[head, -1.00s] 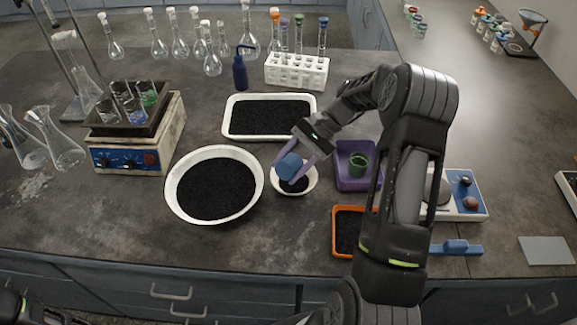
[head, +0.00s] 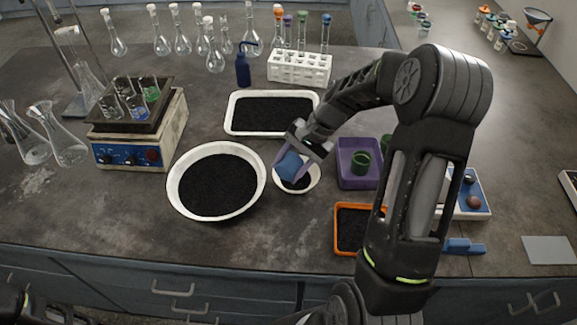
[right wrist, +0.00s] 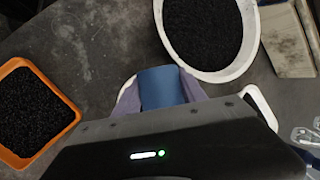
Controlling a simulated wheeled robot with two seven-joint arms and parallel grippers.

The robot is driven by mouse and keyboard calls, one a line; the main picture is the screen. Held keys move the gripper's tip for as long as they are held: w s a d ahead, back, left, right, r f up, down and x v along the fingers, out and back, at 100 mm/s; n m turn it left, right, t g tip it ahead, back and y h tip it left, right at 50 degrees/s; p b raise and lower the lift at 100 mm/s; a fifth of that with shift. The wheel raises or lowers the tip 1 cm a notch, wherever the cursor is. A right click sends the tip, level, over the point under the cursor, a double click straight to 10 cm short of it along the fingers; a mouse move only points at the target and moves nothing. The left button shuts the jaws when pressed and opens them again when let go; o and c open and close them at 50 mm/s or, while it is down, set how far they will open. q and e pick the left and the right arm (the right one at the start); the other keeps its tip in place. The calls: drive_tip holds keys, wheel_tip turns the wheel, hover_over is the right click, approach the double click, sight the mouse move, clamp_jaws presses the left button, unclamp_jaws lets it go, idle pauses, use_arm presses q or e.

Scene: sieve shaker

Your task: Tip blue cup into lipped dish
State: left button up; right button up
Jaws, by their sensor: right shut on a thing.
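My right gripper (head: 290,164) is shut on the blue cup (head: 288,167). It holds the cup tilted over a small white dish (head: 317,182), which has dark granules in it. The cup hides part of this dish, and I cannot see the cup's inside or any falling stream. My left gripper is not in view.
A large white bowl (head: 174,204) of black granules stands just left of the small dish. A hotplate (head: 150,150) stands left.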

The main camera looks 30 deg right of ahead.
drive_tip(key=shift+a+r+t+h, duration=0.15)
drive_tip(key=shift+a+t+h, duration=0.15)
drive_tip(key=shift+h, duration=0.4)
drive_tip(key=shift+s+a+r+n+t+h+p, duration=0.2)
drive_tip(key=shift+n+t+h+p, duration=0.15)
drive_tip(key=shift+h+p, duration=0.7)
drive_tip(key=shift+d+f+h, duration=0.1)
drive_tip(key=shift+f+h, duration=0.15)
drive_tip(key=shift+f, duration=0.05)
drive_tip(key=shift+p, duration=0.3)
drive_tip(key=shift+r+t+h+p, duration=0.2)
drive_tip(key=shift+t+h+p, duration=0.1)
drive_tip(key=shift+p, duration=0.55)
drive_tip(key=shift+a+f+n, duration=0.15)
drive_tip(key=shift+a+n, duration=0.05)
drive_tip(key=shift+n, duration=0.05)
drive_tip(key=shift+f+h, duration=0.15)
drive_tip(key=shift+h, duration=0.25)
drive_tip(key=shift+t+h, duration=0.3)
drive_tip(key=shift+t, duration=0.05)
